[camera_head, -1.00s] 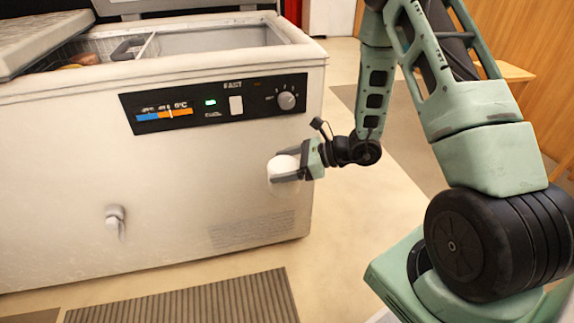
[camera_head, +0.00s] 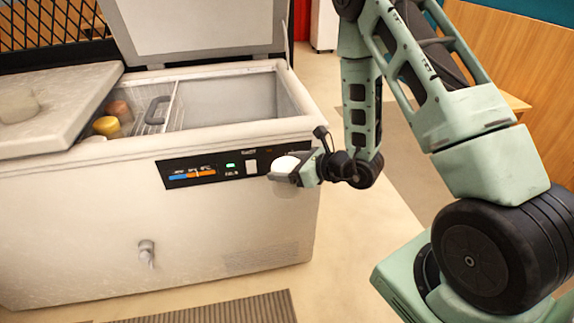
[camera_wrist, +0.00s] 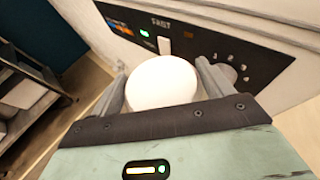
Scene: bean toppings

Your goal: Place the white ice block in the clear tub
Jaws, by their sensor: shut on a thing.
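The white ice block (camera_wrist: 163,83) is round and sits between the two fingers of my gripper (camera_wrist: 163,85) in the wrist view. In the head view my gripper (camera_head: 290,172) is shut on the ice block (camera_head: 287,163), in front of the freezer's control panel near its right front corner. The block's lower part looks pale and partly see-through below the fingers. No clear tub can be made out for sure in either view.
The white chest freezer (camera_head: 100,220) has a raised lid (camera_head: 190,25) and a bare right-hand compartment (camera_head: 230,98). A yellow item (camera_head: 107,126) lies in its left part. A pale rounded thing (camera_head: 18,103) rests on the left lid (camera_head: 60,110).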

